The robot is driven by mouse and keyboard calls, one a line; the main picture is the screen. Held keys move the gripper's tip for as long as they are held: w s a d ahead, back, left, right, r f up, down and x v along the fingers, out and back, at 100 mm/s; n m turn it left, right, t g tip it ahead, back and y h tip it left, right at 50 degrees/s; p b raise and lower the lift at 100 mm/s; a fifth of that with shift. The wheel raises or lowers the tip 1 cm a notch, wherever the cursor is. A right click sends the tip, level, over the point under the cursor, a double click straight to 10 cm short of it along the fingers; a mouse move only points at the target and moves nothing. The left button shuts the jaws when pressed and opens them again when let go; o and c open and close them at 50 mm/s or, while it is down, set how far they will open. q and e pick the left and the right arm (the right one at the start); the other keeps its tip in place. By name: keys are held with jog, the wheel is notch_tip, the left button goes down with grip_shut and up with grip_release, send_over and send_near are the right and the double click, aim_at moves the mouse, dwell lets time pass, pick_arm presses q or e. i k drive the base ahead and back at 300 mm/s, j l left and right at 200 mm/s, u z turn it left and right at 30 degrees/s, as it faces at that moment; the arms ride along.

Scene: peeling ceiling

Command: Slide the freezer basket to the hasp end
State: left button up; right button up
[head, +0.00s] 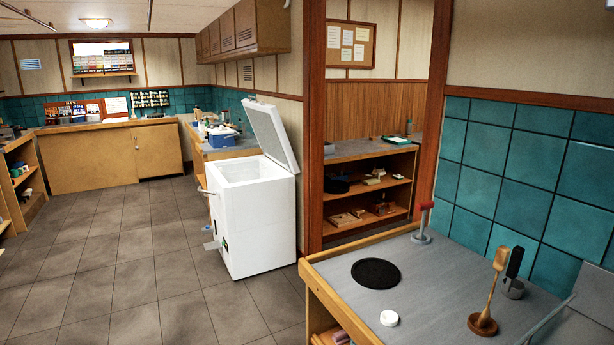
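A white chest freezer (257,222) stands on the tiled floor near the middle of the view, with its lid (271,131) raised and tilted back to the right. Its open top shows a pale inner wall (240,170). I cannot make out the basket inside from this distance and angle. A small metal fitting (205,191) sticks out at the freezer's left upper edge; I cannot tell whether it is the hasp. Neither of my grippers is in view.
A wooden post (312,120) rises right of the freezer. The tiled floor (120,250) left of the freezer is clear.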

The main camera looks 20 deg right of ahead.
aim_at(220, 170)
jog(key=z, duration=0.15)
jog(key=i+j+u, duration=0.25)
jog(key=i, duration=0.15)
jog(key=i+u, duration=0.2)
jog(key=i, duration=0.15)
jog(key=i+u, duration=0.3)
jog(key=i, duration=3.1)
jog(key=i+z, duration=0.1)
jog(key=i, duration=0.45)
jog(key=i+j, duration=0.1)
jog(key=i, duration=0.45)
jog(key=i+j+z, duration=0.15)
jog(key=i, duration=0.4)
